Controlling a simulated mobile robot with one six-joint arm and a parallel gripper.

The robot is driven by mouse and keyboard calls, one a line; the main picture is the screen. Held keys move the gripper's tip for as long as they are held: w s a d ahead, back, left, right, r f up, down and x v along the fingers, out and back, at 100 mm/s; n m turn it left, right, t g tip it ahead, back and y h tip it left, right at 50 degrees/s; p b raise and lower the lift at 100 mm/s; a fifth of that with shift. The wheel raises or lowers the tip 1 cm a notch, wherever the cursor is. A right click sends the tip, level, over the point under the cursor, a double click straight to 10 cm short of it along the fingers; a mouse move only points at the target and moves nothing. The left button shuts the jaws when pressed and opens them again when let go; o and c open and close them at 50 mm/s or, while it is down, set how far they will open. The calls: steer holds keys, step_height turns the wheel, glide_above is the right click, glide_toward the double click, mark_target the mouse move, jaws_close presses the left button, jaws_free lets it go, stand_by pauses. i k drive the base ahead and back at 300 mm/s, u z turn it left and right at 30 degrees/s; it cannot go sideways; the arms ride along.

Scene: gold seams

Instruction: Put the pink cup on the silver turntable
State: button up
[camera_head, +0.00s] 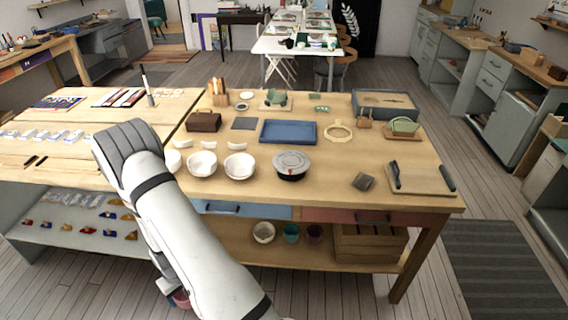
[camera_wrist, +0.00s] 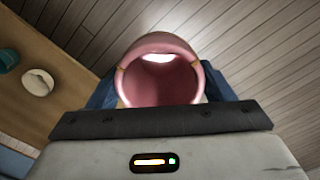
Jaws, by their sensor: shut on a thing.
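The pink cup (camera_wrist: 160,78) fills the middle of the wrist view, its open mouth facing the camera and gold seams on its rim. My gripper (camera_wrist: 162,92) is shut on it, with a blue finger at each side. In the head view a small reddish part of the cup (camera_head: 181,299) shows low beside my white arm, below tabletop height; the arm hides most of the gripper there. The silver turntable (camera_head: 291,161) is a round grey disc on a dark base, near the front middle of the wooden table. Its top looks empty.
White bowls (camera_head: 239,166) stand just left of the turntable. A blue tray (camera_head: 288,132) lies behind it, and a small dark block (camera_head: 363,181) lies to its right. Below, the shelf holds a teal cup (camera_head: 291,233), a purple cup (camera_head: 315,233) and a wooden crate (camera_head: 370,245).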

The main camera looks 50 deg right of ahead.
mark_target(292, 160)
steer(key=u, duration=1.15)
steer(key=i, duration=0.1)
steer(key=z, duration=2.4)
steer(key=k, duration=0.55)
steer(key=z, duration=0.15)
steer(key=i, duration=0.55)
steer(key=u, duration=0.25)
steer(key=k, duration=0.2)
steer(key=z, duration=0.1)
